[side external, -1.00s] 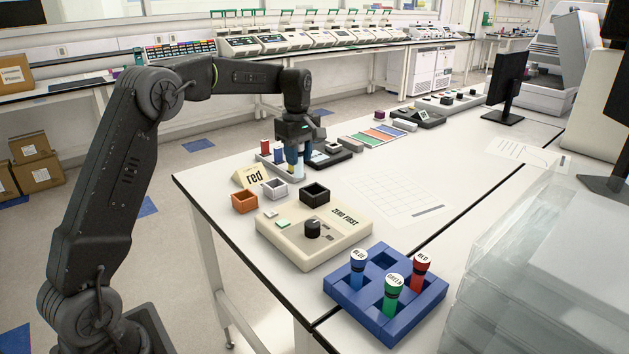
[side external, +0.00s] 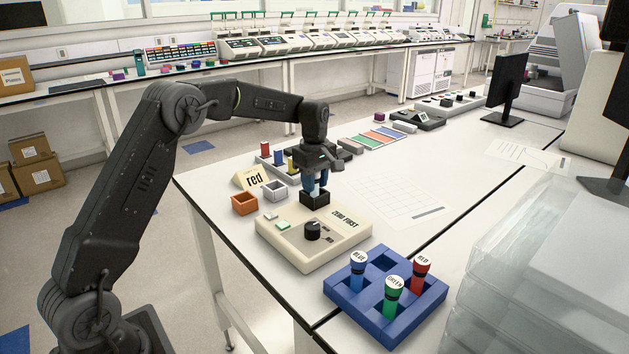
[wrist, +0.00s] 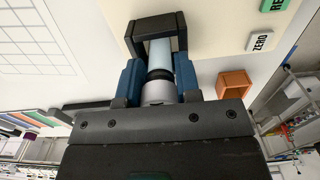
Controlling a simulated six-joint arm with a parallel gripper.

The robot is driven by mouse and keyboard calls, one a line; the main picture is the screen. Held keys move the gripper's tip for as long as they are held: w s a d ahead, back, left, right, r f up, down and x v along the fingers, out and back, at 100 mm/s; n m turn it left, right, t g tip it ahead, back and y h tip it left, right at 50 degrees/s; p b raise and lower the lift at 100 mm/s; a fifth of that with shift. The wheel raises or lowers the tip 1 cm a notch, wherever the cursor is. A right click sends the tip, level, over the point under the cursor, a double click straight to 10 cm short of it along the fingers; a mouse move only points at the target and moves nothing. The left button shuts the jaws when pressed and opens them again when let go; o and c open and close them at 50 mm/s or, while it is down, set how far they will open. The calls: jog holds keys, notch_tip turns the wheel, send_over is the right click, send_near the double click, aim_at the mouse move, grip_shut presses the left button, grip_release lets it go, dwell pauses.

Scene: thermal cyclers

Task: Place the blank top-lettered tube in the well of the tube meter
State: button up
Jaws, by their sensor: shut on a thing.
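My gripper (side external: 316,182) is shut on a pale blue tube (wrist: 160,58) with a black band and a whitish cap. In the wrist view the blue fingers (wrist: 158,85) clasp it from both sides. The tube points down at the black square well (side external: 315,199) at the back of the cream tube meter (side external: 345,244), marked "ZERO FIRST". In the wrist view its lower end lies within the outline of the well's rim (wrist: 137,28); I cannot tell how deep it is. Any lettering on the cap is hidden.
A rack behind holds red (side external: 265,149), blue (side external: 279,158) and yellow (side external: 292,164) tubes. A blue rack (side external: 345,290) with lettered tubes is in front.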

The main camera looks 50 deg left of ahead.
jog(key=o, duration=0.9)
jog(key=shift+f, duration=0.1)
notch_tip(320, 180, up, 12)
jog(key=shift+r, duration=0.25)
jog(key=s+d+r+m+t, duration=0.1)
jog(key=s+d+r+m, duration=0.3)
jog(key=s, duration=0.3)
jog(key=s+d+r+m+t, duration=0.2)
jog(key=s+d+m, duration=0.25)
jog(key=s, duration=0.25)
jog(key=s+d+f+m+t, duration=0.1)
jog(key=s+d+f+m, duration=0.1)
jog(key=s, duration=0.4)
jog(key=s+d+f+m, duration=0.2)
jog(key=s+f+m, duration=0.1)
jog(key=s, duration=0.3)
jog(key=s+d+f+m+t, duration=0.1)
jog(key=s+d+f+m, duration=0.2)
jog(key=s, duration=0.3)
jog(key=shift+s+f+m+t, duration=0.1)
jog(key=shift+f+m+t, duration=0.25)
jog(key=shift+m, duration=0.4)
